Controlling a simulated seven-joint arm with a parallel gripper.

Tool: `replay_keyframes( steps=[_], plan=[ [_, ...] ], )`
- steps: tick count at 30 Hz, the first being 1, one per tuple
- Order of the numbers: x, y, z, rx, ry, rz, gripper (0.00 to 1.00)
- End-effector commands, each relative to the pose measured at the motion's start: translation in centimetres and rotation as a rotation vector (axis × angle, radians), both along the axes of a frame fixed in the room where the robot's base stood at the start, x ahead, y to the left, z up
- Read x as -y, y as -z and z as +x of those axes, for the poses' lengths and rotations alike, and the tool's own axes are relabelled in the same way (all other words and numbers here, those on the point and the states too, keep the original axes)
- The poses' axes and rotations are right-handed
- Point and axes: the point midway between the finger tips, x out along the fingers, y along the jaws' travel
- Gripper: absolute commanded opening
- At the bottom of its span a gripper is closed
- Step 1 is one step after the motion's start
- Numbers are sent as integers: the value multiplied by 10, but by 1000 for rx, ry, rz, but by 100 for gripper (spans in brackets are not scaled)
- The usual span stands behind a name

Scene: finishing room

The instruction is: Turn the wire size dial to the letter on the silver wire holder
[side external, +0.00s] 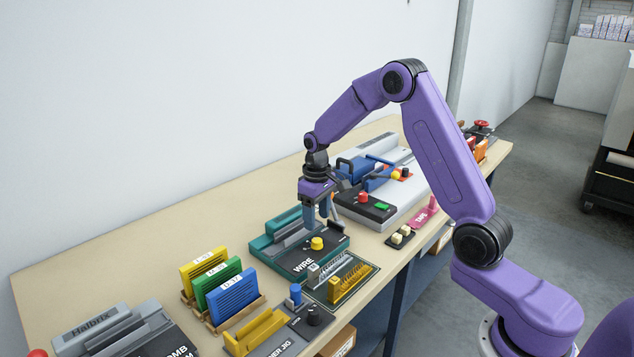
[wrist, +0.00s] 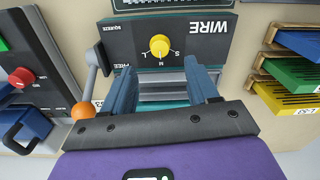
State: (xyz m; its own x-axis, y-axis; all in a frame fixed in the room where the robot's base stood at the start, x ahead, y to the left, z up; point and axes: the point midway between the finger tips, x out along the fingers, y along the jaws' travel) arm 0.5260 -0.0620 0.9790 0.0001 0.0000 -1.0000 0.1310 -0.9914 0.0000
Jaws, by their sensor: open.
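The wire machine (side external: 280,262) is a teal and dark unit marked WIRE. Its yellow wire size dial (wrist: 160,46) has the letters S, M and L around it; I cannot tell surely which letter it points to. The dial also shows in the side view (side external: 317,243). The silver wire holder (side external: 330,268) stands in front of the machine, with a small white letter tag (side external: 314,268) too small to read surely. My gripper (wrist: 164,72) is open and empty above the machine, its fingers straddling the space just behind the dial, not touching it.
A gold wire holder (side external: 350,283) stands beside the silver one. A lever with an orange ball (wrist: 83,111) is at the machine's side, near my gripper. Yellow, green and blue card racks (side external: 232,297) stand to the left. A grey machine with red and green buttons (side external: 366,208) is to the right.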

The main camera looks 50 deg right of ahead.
Motion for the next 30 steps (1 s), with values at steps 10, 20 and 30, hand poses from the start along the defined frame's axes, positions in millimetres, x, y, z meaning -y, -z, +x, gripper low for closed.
replay_keyframes(
  steps=[10,20,30],
  plan=[
    [0,-72,1,6,0,0,59],
    [0,-103,0,1,1,0,59],
    [0,-104,0,0,0,0,59]
  ],
)
